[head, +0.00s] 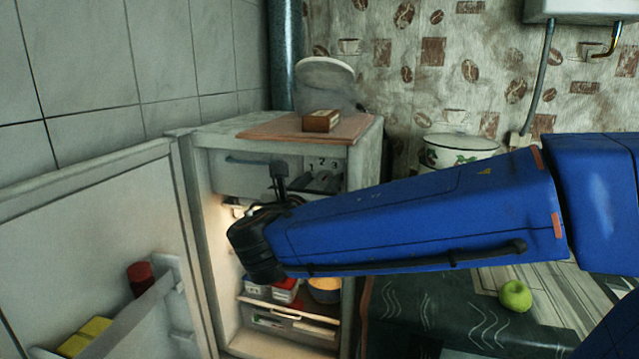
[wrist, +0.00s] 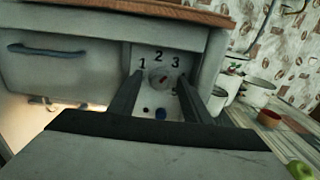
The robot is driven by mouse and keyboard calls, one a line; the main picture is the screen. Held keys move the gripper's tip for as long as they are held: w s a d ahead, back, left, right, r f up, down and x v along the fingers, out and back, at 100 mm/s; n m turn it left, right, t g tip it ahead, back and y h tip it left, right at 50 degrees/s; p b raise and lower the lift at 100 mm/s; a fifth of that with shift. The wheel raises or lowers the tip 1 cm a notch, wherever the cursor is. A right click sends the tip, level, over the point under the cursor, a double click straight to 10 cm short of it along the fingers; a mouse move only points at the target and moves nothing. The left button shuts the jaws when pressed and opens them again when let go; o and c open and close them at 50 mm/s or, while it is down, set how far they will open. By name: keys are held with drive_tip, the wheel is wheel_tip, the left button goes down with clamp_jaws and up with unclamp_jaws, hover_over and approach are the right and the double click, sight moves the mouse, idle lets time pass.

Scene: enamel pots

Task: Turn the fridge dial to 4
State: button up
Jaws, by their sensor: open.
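The fridge (head: 225,135) stands with its door open. On the upper right of its front is a pale panel with printed numbers 1, 2 and 3 (head: 322,163). In the wrist view the round pale dial (wrist: 158,76) sits below the numbers, with a small red mark near its middle; where the mark points is hard to tell. No 4 shows. My gripper (wrist: 159,80) is open, one dark finger on each side of the dial in the picture. I cannot tell whether they touch it. In the head view my gripper (head: 320,181) covers most of the dial area.
The open fridge door (head: 90,240) fills the left side. A freezer flap with a blue-grey handle (wrist: 47,50) is left of the panel. A small box (head: 320,121) lies on the board on top. A pot (head: 458,152) and green apple (head: 515,296) are at right.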

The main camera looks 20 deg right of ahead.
drive_tip(key=c, duration=1)
drive_tip(key=shift+m, duration=0.3)
drive_tip(key=m, duration=0.3)
drive_tip(key=shift+m, duration=0.3)
drive_tip(key=shift+s+d+f+m, duration=0.1)
drive_tip(key=shift+m, duration=2.1)
drive_tip(key=o, duration=1)
